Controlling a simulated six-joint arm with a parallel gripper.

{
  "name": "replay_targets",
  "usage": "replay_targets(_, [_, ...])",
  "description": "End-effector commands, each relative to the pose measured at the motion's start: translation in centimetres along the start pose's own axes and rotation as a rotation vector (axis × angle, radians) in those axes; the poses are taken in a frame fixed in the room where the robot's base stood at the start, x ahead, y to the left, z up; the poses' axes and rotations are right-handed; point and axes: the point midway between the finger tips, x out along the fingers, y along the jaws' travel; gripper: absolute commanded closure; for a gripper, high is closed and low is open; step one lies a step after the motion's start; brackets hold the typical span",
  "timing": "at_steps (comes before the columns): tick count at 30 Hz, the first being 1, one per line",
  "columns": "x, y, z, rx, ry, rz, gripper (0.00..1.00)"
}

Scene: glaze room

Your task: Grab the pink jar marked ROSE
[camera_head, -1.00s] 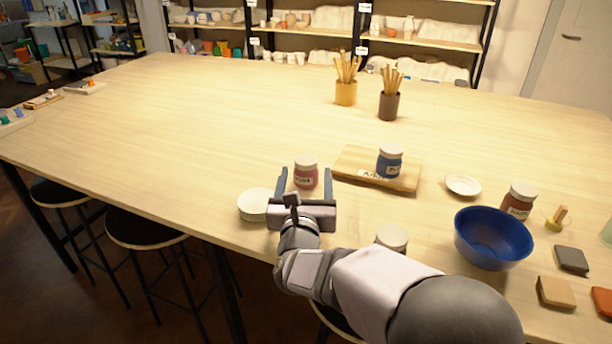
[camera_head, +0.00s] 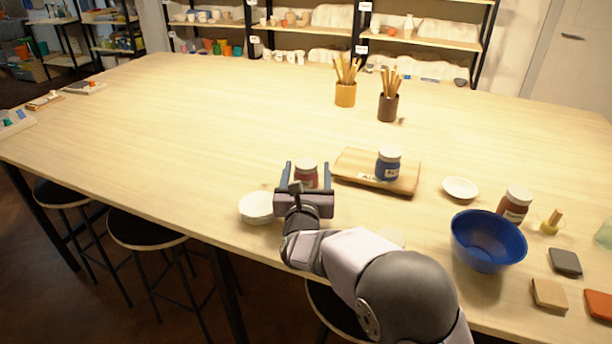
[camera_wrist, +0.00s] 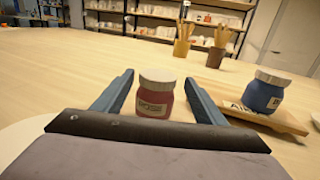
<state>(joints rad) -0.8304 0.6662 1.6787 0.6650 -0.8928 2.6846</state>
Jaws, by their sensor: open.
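The pink jar (camera_head: 306,177) has a pale lid and stands upright on the table. In the wrist view the jar (camera_wrist: 155,101) shows a label that reads like ROSE. My gripper (camera_head: 307,168) is open, with one blue-grey finger on each side of the jar. The jar's lower part is hidden by my gripper in the head view.
A blue jar (camera_head: 388,163) stands on a wooden board (camera_head: 345,167) just right of my gripper. A white dish (camera_head: 256,207) lies close on the left. A blue bowl (camera_head: 488,240) and a brown-red jar (camera_head: 514,205) stand farther right. The table beyond is clear up to two brush pots.

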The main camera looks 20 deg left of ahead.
Motion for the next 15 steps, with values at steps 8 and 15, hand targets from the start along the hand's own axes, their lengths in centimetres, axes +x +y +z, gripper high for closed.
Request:
replay_targets(8, [0.8,0.1,0.1,-0.001,0.000,-0.001,0.35])
replay_targets(15, [3.3,0.3,0.1,0.000,0.000,-0.002,0.35])
